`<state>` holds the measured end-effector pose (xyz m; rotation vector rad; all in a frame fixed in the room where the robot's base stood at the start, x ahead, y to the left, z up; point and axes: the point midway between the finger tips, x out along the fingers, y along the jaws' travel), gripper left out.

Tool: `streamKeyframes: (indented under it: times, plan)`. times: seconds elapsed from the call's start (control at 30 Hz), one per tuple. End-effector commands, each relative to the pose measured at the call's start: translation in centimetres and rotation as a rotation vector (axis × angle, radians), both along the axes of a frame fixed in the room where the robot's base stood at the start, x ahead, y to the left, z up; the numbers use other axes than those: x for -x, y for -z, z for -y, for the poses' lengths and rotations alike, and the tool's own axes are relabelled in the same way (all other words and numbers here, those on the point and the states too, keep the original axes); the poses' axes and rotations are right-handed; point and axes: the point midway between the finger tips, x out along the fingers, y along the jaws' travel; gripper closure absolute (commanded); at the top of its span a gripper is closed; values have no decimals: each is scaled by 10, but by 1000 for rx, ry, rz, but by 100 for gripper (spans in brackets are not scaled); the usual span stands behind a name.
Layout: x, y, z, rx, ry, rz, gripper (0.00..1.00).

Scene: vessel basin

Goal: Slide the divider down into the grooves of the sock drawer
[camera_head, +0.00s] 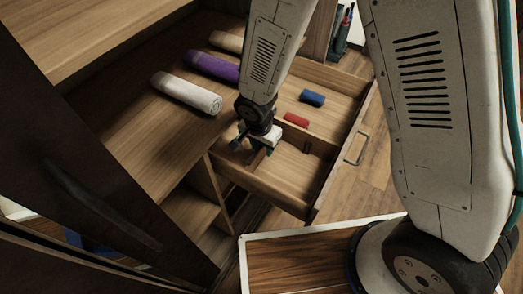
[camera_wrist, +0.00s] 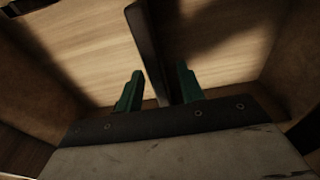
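The open sock drawer (camera_head: 265,185) is pulled out of the wooden cabinet. A thin dark divider (camera_wrist: 146,42) stands on edge across the drawer and runs between my green fingers in the wrist view. My gripper (camera_wrist: 160,80) is open, with a finger on each side of the divider and a visible gap on both sides. In the head view my gripper (camera_head: 258,146) is low over the drawer's left side. The divider's lower edge and the grooves are hidden, so I cannot tell how deep it sits.
A blue roll (camera_head: 312,98) and a red roll (camera_head: 296,119) lie in the drawer's far part; the near part looks empty. White (camera_head: 187,93), purple (camera_head: 213,66) and tan (camera_head: 227,41) rolls lie on the wooden surface at left. Drawer walls are close around my gripper.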

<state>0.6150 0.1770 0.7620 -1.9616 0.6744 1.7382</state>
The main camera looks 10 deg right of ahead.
Motion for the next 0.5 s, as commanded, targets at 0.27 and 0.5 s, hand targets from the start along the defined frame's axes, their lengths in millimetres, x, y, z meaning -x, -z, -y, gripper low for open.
streamKeyframes:
  times: [0.27, 0.5]
  plan:
    - [0, 0, 0, 0, 0, 0, 84]
    - [0, 0, 0, 0, 0, 0, 100]
